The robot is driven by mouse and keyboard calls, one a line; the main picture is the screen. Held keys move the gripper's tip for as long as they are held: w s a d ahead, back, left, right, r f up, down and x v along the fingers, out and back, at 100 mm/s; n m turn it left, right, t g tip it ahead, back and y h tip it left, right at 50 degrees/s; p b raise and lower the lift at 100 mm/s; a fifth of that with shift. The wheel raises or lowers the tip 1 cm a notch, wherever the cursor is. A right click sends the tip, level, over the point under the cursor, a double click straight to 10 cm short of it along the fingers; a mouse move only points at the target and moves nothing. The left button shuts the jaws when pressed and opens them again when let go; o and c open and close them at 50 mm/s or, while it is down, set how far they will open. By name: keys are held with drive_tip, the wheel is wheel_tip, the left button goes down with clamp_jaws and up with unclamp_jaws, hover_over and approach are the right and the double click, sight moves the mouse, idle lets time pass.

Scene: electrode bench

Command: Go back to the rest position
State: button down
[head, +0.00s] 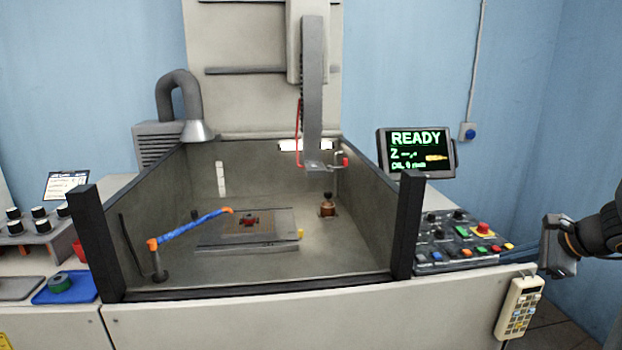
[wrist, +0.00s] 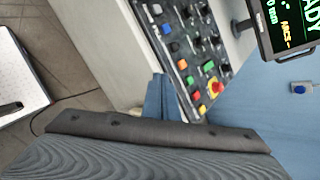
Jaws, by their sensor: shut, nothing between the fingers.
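My gripper (head: 557,262) is at the far right of the head view, at the end of my dark arm. It hangs in the air beside the right end of the control panel (head: 459,241), above the beige hand pendant (head: 519,306). In the wrist view the blue-grey fingers (wrist: 162,100) are closed together with nothing between them. The control panel with its red stop button (wrist: 215,88) lies just beyond them.
The machine tank (head: 250,292) is open at the front, with a blue-orange hose (head: 190,227), a workpiece plate and a copper electrode (head: 327,207) inside. A monitor (head: 416,151) reading READY stands behind the panel. Floor (wrist: 75,75) shows left in the wrist view.

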drive_tip(key=s+a+f+n+g+h, duration=0.1)
drive_tip(key=s+a+n, duration=0.3)
drive_tip(key=a+n, duration=0.4)
drive_tip(key=s+a+f+n+g, duration=0.2)
drive_tip(key=s+a+n, duration=0.3)
drive_tip(key=a, duration=0.8)
drive_tip(key=s+a+f+n+g+h+b, duration=0.1)
drive_tip(key=s+a+n+g, duration=0.3)
drive_tip(key=a+n, duration=0.6)
drive_tip(key=shift+s+a+f+n+h, duration=0.2)
drive_tip(key=shift+s+a+n+h, duration=0.1)
drive_tip(key=shift+s+a, duration=0.35)
